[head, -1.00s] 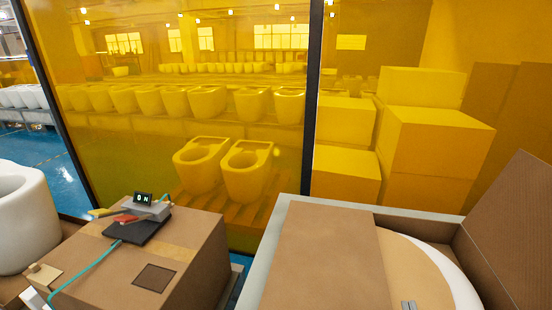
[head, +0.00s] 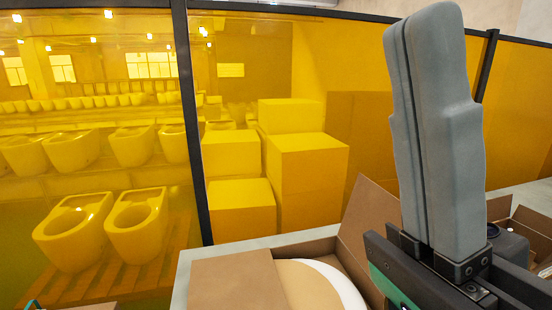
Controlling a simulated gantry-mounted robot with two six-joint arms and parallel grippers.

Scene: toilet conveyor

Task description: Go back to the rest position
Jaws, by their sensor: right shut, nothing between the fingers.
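My right gripper (head: 428,25) stands large and close on the right of the head view. Its two grey fingers point up and lie together with nothing between them. It is in front of the yellow screen and to the right of an open cardboard box (head: 235,280). My left gripper is not in the head view.
A white round-edged item (head: 352,291) lies partly under a flap in the open box. A tinted yellow screen (head: 345,60) with dark posts (head: 193,120) stands behind. Through it show toilets (head: 137,222) and stacked boxes (head: 307,165). Another open box (head: 530,220) is at the right edge.

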